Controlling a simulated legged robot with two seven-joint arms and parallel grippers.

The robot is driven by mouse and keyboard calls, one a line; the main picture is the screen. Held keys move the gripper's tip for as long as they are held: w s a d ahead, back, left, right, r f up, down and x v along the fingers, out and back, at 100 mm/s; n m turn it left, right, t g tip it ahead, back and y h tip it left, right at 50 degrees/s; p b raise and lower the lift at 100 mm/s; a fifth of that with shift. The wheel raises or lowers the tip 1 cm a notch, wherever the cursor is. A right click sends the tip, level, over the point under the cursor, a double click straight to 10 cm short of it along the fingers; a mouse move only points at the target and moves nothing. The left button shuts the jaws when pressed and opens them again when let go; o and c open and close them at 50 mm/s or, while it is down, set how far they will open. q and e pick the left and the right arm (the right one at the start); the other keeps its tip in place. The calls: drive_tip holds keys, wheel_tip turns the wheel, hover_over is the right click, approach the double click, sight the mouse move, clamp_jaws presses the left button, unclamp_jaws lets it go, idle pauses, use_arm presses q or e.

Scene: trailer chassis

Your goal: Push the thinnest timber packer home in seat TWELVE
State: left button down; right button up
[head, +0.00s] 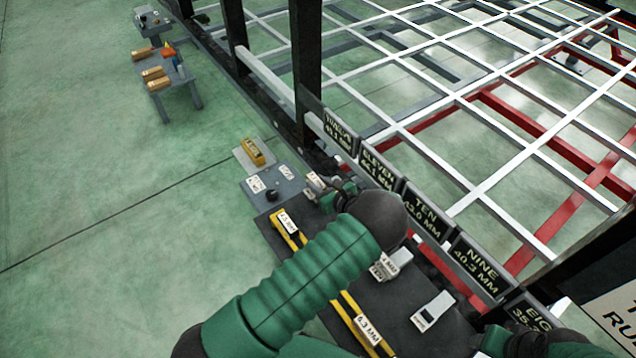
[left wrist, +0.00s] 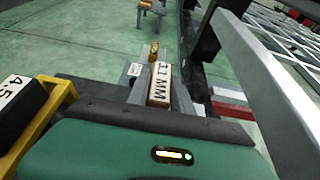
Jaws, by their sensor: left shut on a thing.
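My left gripper (head: 333,192) reaches over the dark bench top from the lower left. It is shut at the end of the bench near the TWELVE plate (head: 340,132). A timber packer with a white label (head: 316,183) shows just beyond its fingers. In the left wrist view this packer (left wrist: 160,84) reads like "11 MM" and points straight away from the hand. The seat under the TWELVE plate is largely hidden by the hand. My right gripper is not clearly visible.
Plates ELEVEN (head: 379,166), TEN (head: 424,214) and NINE (head: 478,268) line the chassis. White-labelled pieces (head: 433,311) stand on the bench. Yellow holders (head: 290,228) lie along its near side. A dark post (head: 306,65) rises beyond TWELVE.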

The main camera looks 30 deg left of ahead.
use_arm(q)
drive_tip(key=shift+f+b, duration=0.3)
drive_tip(key=shift+f, duration=0.2)
drive_tip(key=c, duration=1.1)
unclamp_jaws()
drive_tip(key=shift+o, duration=0.2)
